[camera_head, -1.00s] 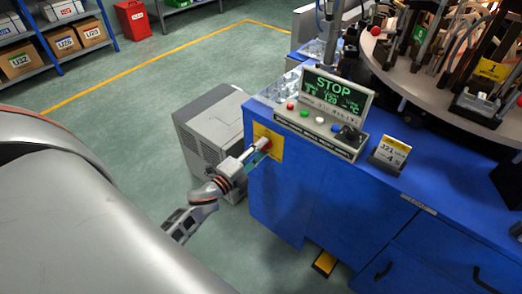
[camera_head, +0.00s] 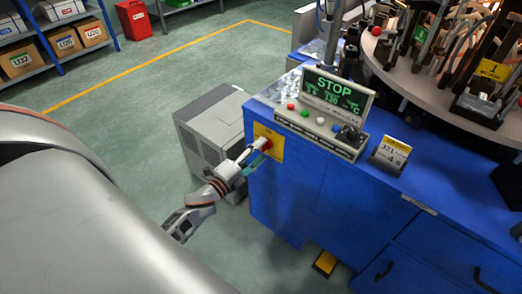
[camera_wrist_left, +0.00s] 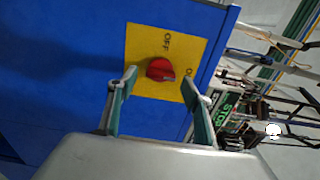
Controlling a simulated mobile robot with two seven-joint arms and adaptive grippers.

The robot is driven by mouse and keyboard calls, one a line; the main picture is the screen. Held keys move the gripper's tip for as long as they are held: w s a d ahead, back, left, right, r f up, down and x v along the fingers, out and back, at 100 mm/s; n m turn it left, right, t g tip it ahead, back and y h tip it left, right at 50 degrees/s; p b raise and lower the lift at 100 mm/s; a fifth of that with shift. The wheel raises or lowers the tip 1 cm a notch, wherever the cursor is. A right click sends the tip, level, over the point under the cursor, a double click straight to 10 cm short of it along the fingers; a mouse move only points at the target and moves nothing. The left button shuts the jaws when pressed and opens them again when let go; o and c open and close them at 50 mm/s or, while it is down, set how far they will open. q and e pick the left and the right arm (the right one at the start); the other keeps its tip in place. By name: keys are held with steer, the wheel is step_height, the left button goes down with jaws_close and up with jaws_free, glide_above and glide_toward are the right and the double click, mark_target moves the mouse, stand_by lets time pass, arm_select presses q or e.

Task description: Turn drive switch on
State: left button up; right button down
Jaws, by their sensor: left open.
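The drive switch is a red rotary knob (camera_head: 266,144) on a yellow plate (camera_head: 277,151) on the left end of the blue machine cabinet. My left gripper (camera_head: 254,156) is open at this plate. In the left wrist view the red knob (camera_wrist_left: 160,69) lies between and just beyond the two green-padded fingertips (camera_wrist_left: 160,84). Whether they touch it cannot be told. "OFF" is printed above the knob on the yellow plate (camera_wrist_left: 139,48), and a partly covered "ON" is at its right. My right gripper is out of view.
A control box with coloured buttons (camera_head: 316,119) and a display (camera_head: 338,94) reading STOP stands on the blue cabinet (camera_head: 330,205). A grey unit (camera_head: 208,128) stands on the floor beside the cabinet, close to my left arm.

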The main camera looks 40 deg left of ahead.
arm_select(q)
steer(key=s, duration=1)
steer(key=shift+s+a, duration=0.35)
steer(key=shift+a, duration=0.1)
steer(key=s+d+f+n+g+p, duration=0.3)
steer(key=s+d+n, duration=0.3)
steer(key=d, duration=0.3)
steer(key=s+d+f+n+g+h+p, duration=0.1)
steer(key=s+d+f+n+g+p, duration=0.2)
steer(key=s+d+n, duration=0.4)
step_height(320, 180, down, 2)
steer(key=shift+s+d+n+g, duration=0.2)
steer(key=shift+d+n+g, duration=0.6)
steer(key=shift+d+n, duration=0.1)
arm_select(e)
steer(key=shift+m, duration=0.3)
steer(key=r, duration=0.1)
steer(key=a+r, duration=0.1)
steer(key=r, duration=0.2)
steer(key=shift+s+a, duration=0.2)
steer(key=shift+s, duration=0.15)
arm_select(q)
steer(key=shift+a, duration=0.1)
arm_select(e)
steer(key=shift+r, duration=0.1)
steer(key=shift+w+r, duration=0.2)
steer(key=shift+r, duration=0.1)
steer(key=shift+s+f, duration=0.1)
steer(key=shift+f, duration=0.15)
